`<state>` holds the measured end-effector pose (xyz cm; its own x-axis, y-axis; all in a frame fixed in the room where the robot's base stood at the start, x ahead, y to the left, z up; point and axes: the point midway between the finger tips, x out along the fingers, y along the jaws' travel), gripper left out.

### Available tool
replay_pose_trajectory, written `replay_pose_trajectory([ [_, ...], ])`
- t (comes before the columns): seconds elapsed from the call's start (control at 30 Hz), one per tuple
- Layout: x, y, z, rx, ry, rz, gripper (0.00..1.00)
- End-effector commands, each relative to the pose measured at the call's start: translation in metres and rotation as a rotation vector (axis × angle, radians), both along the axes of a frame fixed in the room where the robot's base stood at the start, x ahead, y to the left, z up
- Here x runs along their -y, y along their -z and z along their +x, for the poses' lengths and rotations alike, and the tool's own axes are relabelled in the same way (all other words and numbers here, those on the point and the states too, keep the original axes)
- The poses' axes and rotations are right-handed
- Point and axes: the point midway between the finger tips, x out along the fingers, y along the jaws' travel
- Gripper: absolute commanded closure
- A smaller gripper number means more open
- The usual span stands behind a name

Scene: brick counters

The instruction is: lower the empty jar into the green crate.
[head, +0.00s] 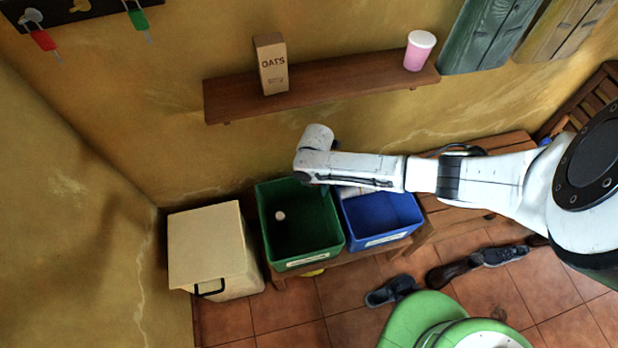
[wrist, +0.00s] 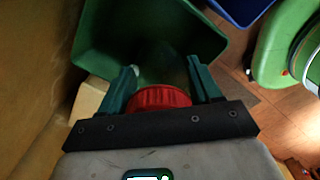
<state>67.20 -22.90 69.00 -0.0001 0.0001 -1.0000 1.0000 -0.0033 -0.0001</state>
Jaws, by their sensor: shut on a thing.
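The jar has a red lid (wrist: 160,97) and a clear body that looks greenish against the crate. In the wrist view my gripper (wrist: 163,72) has its two teal fingers on either side of the jar, shut on it. The green crate (head: 318,257) stands on a low wooden bench between a cream bin and a blue crate. In the wrist view the green crate (wrist: 95,40) lies beyond the jar, with its opening facing me. In the head view my arm's end hangs over the crate's back right, and the jar is mostly hidden. I cannot tell how deep the jar is.
A small white round thing (head: 280,215) lies inside the green crate. The blue crate (head: 385,216) stands close on the right, the cream bin (head: 207,245) on the left. Above, a wall shelf (head: 340,92) bears an oats box (head: 271,65) and a pink cup (head: 418,54).

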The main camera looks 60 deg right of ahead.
Motion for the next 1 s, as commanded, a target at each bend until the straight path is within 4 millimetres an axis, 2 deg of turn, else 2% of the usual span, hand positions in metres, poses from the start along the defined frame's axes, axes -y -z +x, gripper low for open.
replay_pose_trajectory([
  [0.27, 0.000, 0.018, 0.000, 0.001, -0.001, 0.000, 0.73],
  [0.8, 0.000, 0.080, 0.000, 0.000, 0.001, -0.001, 0.73],
  [1.0, 0.000, 0.097, 0.000, 0.000, 0.001, -0.001, 0.73],
])
